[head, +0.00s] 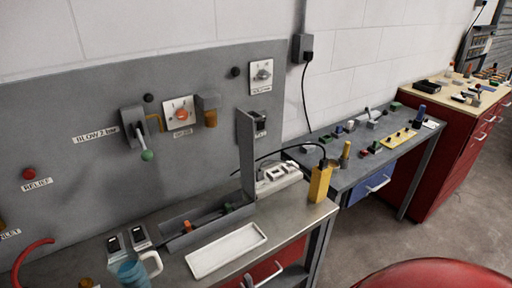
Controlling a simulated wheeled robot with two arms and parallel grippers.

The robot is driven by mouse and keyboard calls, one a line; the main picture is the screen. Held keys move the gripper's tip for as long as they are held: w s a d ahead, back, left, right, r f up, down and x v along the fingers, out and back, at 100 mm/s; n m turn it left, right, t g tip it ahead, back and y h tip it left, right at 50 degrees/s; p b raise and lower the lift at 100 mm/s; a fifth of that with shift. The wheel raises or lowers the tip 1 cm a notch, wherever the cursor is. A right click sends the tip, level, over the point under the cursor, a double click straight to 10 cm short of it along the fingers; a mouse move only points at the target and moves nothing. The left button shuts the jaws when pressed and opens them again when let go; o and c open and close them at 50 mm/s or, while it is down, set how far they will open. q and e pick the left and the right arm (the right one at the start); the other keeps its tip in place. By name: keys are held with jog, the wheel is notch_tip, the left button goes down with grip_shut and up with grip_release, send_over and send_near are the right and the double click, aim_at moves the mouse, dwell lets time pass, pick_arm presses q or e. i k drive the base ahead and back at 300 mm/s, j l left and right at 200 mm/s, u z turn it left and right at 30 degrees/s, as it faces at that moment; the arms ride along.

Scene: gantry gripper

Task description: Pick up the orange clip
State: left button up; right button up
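A small orange piece (187,226), which may be the orange clip, stands in the long grey trough (172,243) on the metal bench. It is too small to make out its exact shape. A second small orange-brown item (86,283) shows at the bottom left edge and is partly cut off. Neither of my grippers is in the head view, and nothing is seen touching the orange piece.
A white tray (227,250) lies in front of the trough. A blue mug (130,272) and grey boxes (140,236) stand left. A yellow box (320,183) with a black cable stands at the bench's right end.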

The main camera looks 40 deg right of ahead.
aim_at(187, 226)
jog(key=l+u, duration=0.1)
jog(key=l, duration=0.4)
jog(key=k+l, duration=0.1)
jog(key=l, duration=0.4)
jog(key=l+u, duration=0.15)
jog(key=l, duration=0.35)
jog(key=k+l+u, duration=0.1)
jog(key=l, duration=0.4)
jog(key=k+l, duration=0.15)
jog(key=l, duration=0.35)
jog(key=k+l+u, duration=0.15)
jog(key=l, duration=0.3)
jog(key=u, duration=0.5)
jog(key=i, duration=0.35)
